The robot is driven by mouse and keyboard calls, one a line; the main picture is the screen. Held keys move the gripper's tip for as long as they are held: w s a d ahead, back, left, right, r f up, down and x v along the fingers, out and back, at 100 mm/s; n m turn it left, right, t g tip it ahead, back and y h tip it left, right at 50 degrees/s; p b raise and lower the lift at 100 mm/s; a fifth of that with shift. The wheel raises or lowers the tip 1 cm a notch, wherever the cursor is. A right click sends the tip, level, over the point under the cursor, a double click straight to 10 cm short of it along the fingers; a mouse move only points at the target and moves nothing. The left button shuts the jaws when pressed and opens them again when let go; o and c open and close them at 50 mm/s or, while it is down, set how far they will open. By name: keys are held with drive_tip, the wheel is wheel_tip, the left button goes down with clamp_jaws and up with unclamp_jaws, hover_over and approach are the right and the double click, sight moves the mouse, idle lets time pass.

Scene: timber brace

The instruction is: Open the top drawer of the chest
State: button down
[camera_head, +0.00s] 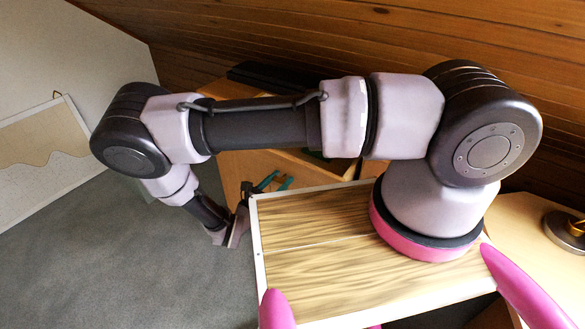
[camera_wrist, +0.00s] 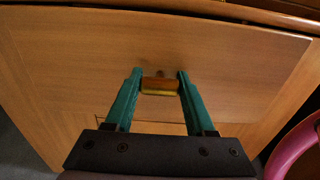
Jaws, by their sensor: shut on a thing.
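The wooden chest (camera_head: 240,165) stands behind my arm in the head view, partly hidden by it. In the wrist view the top drawer's front (camera_wrist: 75,60) fills most of the picture. A dark line runs along its upper edge, and how far the drawer is out is hard to tell. The drawer's small brass-coloured handle (camera_wrist: 160,86) sits between my green fingertips. My gripper (camera_wrist: 158,82) is shut on this handle. In the head view my gripper (camera_head: 275,183) shows small beside the chest front, and the handle cannot be made out there.
A flat dark object (camera_head: 262,76) lies on top of the chest. At the right, a light wooden surface (camera_head: 525,225) bears a round metal base (camera_head: 565,232). A pale hanging (camera_head: 45,135) is on the left wall. Grey carpet (camera_head: 110,260) is clear at the left.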

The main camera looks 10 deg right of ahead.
drive_tip(key=v, duration=0.9)
drive_tip(key=shift+s+a, duration=0.1)
drive_tip(key=shift+c, duration=1.2)
unclamp_jaws()
drive_tip(key=v, duration=1.1)
drive_tip(key=shift+r, duration=0.1)
